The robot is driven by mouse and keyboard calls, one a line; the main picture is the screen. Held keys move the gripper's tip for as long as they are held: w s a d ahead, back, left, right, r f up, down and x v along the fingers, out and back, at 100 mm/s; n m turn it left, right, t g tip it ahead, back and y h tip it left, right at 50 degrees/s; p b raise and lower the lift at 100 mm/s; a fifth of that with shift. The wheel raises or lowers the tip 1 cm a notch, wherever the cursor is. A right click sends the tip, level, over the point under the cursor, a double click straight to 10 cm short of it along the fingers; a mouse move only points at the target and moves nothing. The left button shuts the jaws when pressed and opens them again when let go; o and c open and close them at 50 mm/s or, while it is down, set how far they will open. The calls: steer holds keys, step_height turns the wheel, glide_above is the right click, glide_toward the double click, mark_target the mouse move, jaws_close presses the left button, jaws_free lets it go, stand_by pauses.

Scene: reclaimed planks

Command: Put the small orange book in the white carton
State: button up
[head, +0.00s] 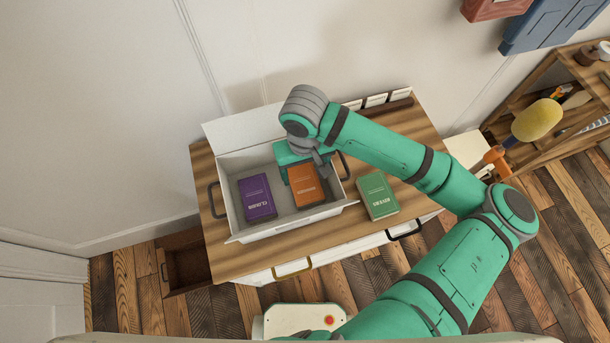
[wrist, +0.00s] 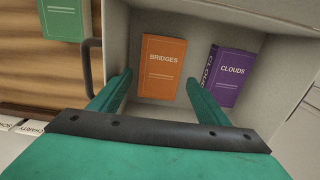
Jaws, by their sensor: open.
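The small orange book (head: 307,185), titled Bridges, lies inside the white carton (head: 235,172) in its right half. It also shows in the wrist view (wrist: 162,68), flat on the carton floor. My gripper (head: 305,168) is over the carton at the book's upper end. In the wrist view its two fingers (wrist: 155,95) are apart, with no book held between them. The carton (wrist: 190,13) is open, standing on the wooden top, and its back flap stands up. Part of the carton's back right is hidden by my arm.
A purple book (head: 257,198), titled Clouds, lies in the carton's left half. A green book (head: 377,195) lies on the cabinet top (head: 235,262) right of the carton. Dark handles stick out from the carton's sides. A shelf (head: 550,95) stands at the right.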

mark_target(305, 182)
step_height(305, 182, up, 7)
steer(key=shift+r, duration=0.15)
stand_by(0.6)
